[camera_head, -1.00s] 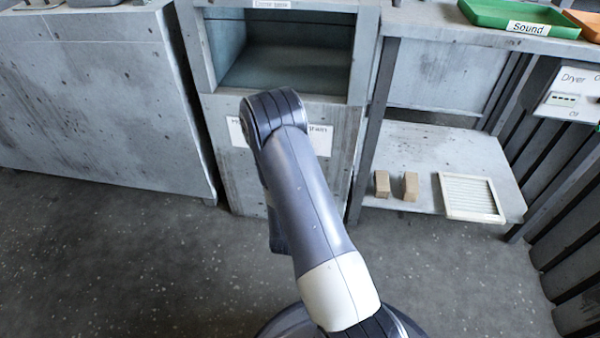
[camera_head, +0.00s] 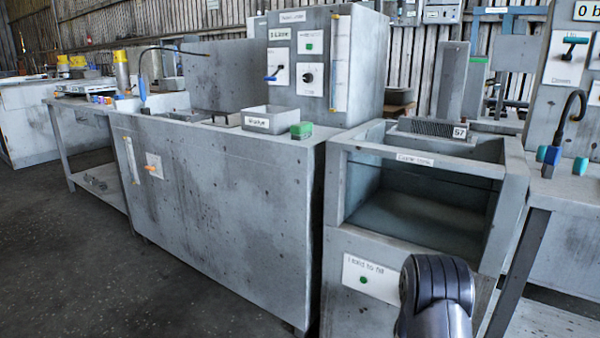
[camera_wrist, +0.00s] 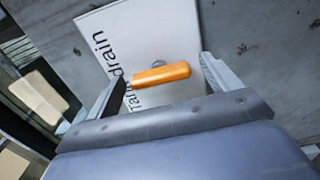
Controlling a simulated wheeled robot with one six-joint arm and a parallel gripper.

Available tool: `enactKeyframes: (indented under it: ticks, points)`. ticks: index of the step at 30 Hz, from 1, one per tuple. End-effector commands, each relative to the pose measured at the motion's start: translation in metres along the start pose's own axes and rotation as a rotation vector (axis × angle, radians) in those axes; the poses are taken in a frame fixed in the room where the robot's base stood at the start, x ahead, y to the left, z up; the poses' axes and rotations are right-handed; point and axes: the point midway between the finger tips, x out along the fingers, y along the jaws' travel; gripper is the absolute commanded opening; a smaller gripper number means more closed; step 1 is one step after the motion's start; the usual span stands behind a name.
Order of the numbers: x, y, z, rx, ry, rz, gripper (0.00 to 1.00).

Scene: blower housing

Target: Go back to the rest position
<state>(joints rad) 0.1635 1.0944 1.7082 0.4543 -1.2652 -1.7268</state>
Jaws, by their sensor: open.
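In the wrist view my gripper (camera_wrist: 163,70) is open, with one finger at each side and a gap between them. An orange handle (camera_wrist: 163,75) shows in that gap, in front of a white plate (camera_wrist: 140,40) lettered "drain". The fingers are not closed on it; I cannot tell how far they are from it. In the head view only a grey link of my arm shows at the bottom right; the gripper is out of that view.
An open-topped tank (camera_head: 425,215) stands behind my arm. A table (camera_head: 570,200) stands at the right. The floor at lower left is clear.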

Motion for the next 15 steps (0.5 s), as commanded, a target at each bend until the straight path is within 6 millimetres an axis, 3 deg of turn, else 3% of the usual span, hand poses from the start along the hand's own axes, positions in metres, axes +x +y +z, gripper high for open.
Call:
enactKeyframes:
  ticks: [15]
  points:
    - [-0.0061,-0.0001,-0.0008,0.004,0.002,-0.003,0.84]
